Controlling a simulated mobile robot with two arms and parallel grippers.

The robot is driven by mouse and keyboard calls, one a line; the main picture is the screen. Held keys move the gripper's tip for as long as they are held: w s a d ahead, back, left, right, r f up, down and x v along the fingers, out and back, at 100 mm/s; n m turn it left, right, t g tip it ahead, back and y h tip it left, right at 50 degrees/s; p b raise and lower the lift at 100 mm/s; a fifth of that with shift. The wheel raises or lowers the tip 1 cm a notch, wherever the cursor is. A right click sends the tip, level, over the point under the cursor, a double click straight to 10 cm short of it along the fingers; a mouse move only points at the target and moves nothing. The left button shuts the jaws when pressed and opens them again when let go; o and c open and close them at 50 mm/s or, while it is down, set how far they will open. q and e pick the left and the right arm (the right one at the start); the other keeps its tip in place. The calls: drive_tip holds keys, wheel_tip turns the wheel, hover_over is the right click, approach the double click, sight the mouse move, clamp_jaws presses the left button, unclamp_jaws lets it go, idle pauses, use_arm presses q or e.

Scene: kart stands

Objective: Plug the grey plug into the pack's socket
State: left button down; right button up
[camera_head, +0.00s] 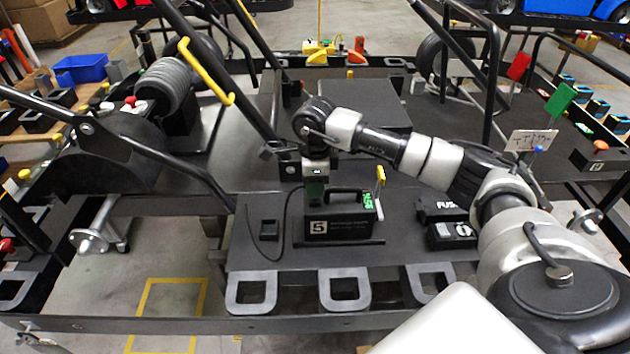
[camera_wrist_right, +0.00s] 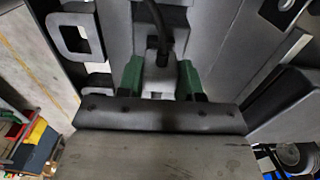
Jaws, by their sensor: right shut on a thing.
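The pack (camera_head: 345,226), a black box with a handle, a white "5" label and a green display, stands on the dark kart deck. My right gripper (camera_head: 315,194) points down with its green fingers at the pack's left end. In the right wrist view my right gripper (camera_wrist_right: 160,80) is shut on the grey plug (camera_wrist_right: 159,72), whose black cable (camera_wrist_right: 154,22) leads away between the fingers. The cable also shows looping on the deck (camera_head: 283,238) in the head view. The pack's socket cannot be made out. Whether the plug touches the pack cannot be told. My left gripper is out of view.
A yellow lever (camera_head: 381,176) rises behind the pack's right end. Grey loop handles (camera_head: 252,293) line the deck's front edge.

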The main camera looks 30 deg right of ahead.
drive_tip(key=shift+f+b, duration=0.4)
drive_tip(key=shift+f, duration=0.2)
drive_tip(key=o, duration=1)
wheel_tip(320, 180, up, 11)
drive_tip(key=shift+b, duration=1.2)
drive_tip(key=shift+f, duration=0.1)
